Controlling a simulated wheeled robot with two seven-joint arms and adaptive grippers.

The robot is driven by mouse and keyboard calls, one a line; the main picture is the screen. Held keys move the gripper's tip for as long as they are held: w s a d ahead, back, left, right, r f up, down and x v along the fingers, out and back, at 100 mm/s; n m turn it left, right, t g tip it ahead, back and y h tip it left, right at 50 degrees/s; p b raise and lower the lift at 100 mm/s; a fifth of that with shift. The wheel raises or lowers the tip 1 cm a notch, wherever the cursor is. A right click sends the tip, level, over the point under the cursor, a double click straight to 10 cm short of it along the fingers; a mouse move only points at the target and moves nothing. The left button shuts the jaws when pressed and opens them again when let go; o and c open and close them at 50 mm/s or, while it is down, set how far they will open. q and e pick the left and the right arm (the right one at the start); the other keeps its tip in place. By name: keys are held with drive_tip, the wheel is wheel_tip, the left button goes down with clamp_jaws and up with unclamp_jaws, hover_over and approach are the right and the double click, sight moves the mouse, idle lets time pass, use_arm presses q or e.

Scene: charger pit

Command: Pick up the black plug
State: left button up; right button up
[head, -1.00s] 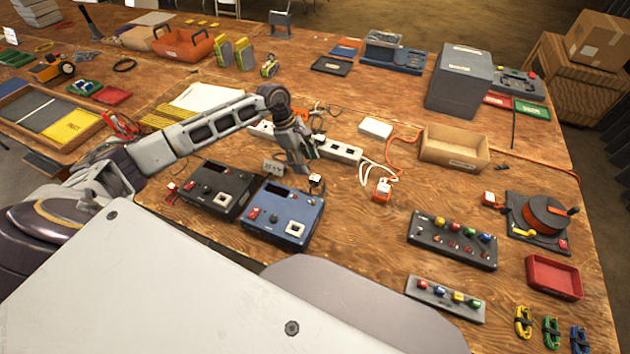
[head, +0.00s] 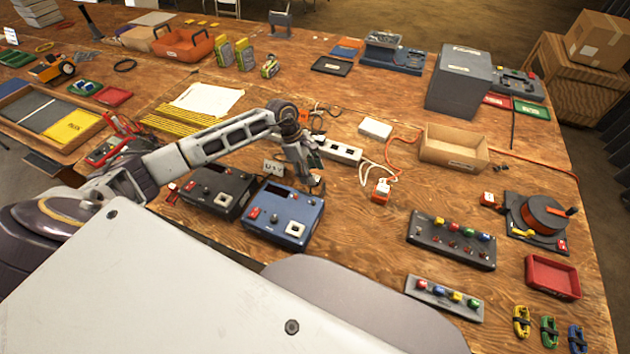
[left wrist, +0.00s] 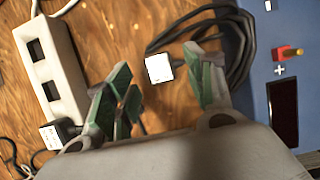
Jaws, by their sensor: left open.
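The black plug (left wrist: 160,68) shows in the left wrist view as a small block with a white face and a dark cable, lying on the wooden table. In the head view it is mostly hidden by my left gripper, behind the blue box. My left gripper (head: 308,178) points down there. In the left wrist view its green-padded fingers (left wrist: 160,92) are open, with the plug between them in the picture and nothing gripped. I cannot tell the height of the fingertips above it. My right gripper is not in view.
The blue device box (head: 283,215) stands close to my left gripper, with a black device box (head: 217,190) to its left. A white power strip (head: 342,151) lies just behind on the right.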

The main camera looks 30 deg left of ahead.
use_arm(q)
drive_tip(key=shift+x, duration=1.1)
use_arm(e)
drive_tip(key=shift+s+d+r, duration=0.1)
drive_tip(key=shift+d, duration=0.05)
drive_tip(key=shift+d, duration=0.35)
